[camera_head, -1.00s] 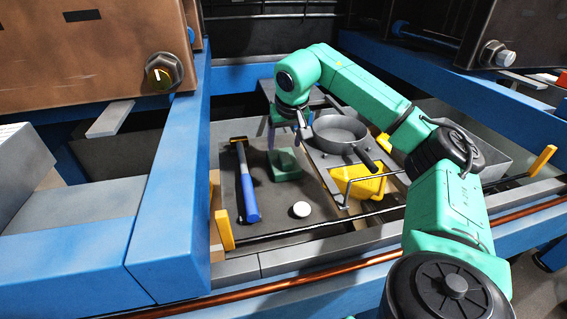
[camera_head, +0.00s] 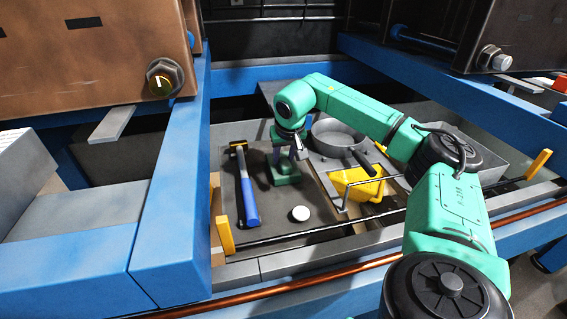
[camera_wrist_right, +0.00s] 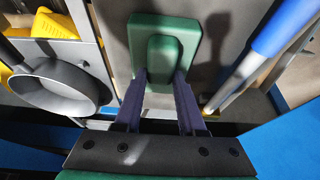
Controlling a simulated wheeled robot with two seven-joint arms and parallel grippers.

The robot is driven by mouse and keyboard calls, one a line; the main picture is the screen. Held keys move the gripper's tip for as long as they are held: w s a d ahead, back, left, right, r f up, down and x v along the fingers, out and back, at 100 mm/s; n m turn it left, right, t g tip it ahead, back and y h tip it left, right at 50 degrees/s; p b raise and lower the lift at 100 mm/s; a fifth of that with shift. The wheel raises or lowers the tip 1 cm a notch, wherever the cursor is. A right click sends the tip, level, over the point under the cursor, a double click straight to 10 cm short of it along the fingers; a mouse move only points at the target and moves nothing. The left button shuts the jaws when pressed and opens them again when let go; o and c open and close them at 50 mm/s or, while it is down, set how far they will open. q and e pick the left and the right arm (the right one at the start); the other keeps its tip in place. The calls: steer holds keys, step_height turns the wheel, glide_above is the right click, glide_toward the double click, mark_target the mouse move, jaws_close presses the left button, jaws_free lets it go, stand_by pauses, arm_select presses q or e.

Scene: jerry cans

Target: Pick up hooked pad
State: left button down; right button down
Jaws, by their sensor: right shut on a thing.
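The hooked pad, a dark green block with a raised part in its middle, is left of the pan on the grey tray floor (camera_head: 271,216) in the head view (camera_head: 287,179). It also shows at the top of the right wrist view (camera_wrist_right: 190,35). My right gripper (camera_head: 285,160) points down over it. In the wrist view its two fingers (camera_wrist_right: 162,80) are closed on either side of the raised part. I cannot tell whether the pad is clear of the floor. My left gripper is out of view.
A blue-handled hammer (camera_head: 247,190) lies left of the pad, and a round white object (camera_head: 300,213) lies in front. A grey pan (camera_head: 338,138) and a yellow container (camera_head: 357,184) are to the right. A thin black bar (camera_head: 290,234) and blue beams (camera_head: 170,190) border the tray.

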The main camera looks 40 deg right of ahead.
step_height(320, 180, up, 13)
step_height(320, 180, up, 15)
steer(key=p, duration=0.5)
glide_above(283, 159)
steer(key=shift+s, duration=0.1)
